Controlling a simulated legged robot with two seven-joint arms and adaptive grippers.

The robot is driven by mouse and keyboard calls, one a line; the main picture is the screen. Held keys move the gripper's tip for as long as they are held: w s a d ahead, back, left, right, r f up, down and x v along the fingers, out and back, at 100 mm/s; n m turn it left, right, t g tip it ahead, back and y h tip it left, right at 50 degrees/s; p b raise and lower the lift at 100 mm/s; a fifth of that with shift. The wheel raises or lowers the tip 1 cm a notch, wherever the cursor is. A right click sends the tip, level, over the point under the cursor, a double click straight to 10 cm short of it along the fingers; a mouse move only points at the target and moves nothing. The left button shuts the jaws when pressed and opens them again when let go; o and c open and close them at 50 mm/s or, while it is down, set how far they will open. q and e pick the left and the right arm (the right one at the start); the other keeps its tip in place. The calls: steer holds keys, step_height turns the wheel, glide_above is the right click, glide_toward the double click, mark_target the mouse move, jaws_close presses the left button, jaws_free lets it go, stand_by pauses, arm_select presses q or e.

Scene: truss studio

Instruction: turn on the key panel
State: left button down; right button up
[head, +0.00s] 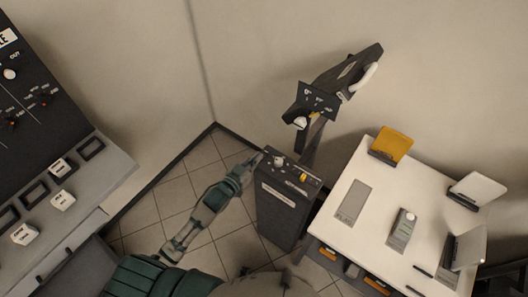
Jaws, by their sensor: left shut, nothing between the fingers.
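A dark pedestal box (284,210) stands upright on the tiled floor near the middle of the head view. Its top carries a pale knob (279,161) and a small yellow part (303,177), and a light label is on its front. Behind it, a small black panel (317,99) with white marks, a pale knob (300,122) and a yellow part is on a post. I cannot tell for sure which is the key panel. My left gripper (259,158) is shut and empty at the left top edge of the pedestal; contact is unclear. My right gripper is not in view.
A white table (390,195) with a yellow holder (391,146), a grey device (401,229) and white stands is at right. A control console (95,190) with knobs and white buttons fills the left. Walls close off the back; tiled floor (180,202) is free between.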

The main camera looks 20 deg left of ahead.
arm_select(q)
steer(key=v, duration=0.4)
steer(key=shift+w+a+r, duration=0.1)
steer(key=shift+r, duration=0.15)
steer(key=shift+w, duration=0.1)
steer(key=shift+f, duration=0.1)
